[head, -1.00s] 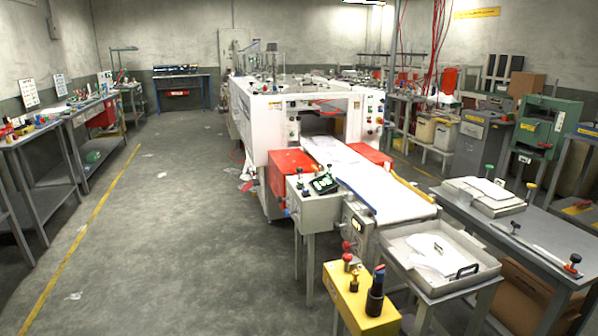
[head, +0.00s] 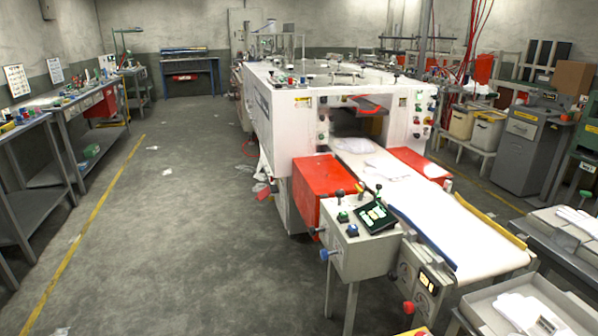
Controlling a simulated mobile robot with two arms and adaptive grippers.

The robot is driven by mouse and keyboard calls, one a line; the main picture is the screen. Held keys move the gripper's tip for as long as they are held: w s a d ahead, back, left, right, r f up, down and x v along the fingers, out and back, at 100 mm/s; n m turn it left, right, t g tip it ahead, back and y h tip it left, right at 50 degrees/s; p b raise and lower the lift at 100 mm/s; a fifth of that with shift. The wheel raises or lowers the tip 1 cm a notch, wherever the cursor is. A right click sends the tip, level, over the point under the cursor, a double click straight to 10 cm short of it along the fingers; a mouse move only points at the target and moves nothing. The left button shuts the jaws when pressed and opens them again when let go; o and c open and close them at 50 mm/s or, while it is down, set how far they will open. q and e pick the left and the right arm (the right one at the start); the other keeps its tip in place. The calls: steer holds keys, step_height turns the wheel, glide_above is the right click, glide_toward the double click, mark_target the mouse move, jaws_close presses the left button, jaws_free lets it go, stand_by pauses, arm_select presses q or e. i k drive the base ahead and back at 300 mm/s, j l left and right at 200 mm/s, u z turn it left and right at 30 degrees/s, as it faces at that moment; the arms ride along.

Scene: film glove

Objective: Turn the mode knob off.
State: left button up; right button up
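A grey control box (head: 378,258) on legs stands at the near end of the white machine. Its top carries a tilted dark panel with lit green marks (head: 377,216), a green knob (head: 342,216), a dark blue knob (head: 352,230) and small levers. A blue knob (head: 326,254) sticks out of its left side. A red knob (head: 408,307) sits lower, by the panel under the conveyor. Several small knobs also sit on the machine's front face. I cannot tell which is the mode knob or how it is set. Neither gripper is in view.
The white machine (head: 290,135) and its conveyor (head: 440,225) fill the centre and right. A red box (head: 318,183) adjoins the control box. A grey tray (head: 490,312) is at the lower right. The floor (head: 190,220) to the left is largely clear, up to the benches.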

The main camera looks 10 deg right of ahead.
mark_target(340, 193)
steer(key=i+j+z, duration=0.1)
steer(key=i+z, duration=0.15)
steer(key=i, duration=0.25)
steer(key=i+j+z, duration=0.15)
steer(key=i+z, duration=0.15)
steer(key=i, duration=0.2)
steer(key=i+j+z, duration=0.25)
steer(key=i, duration=0.25)
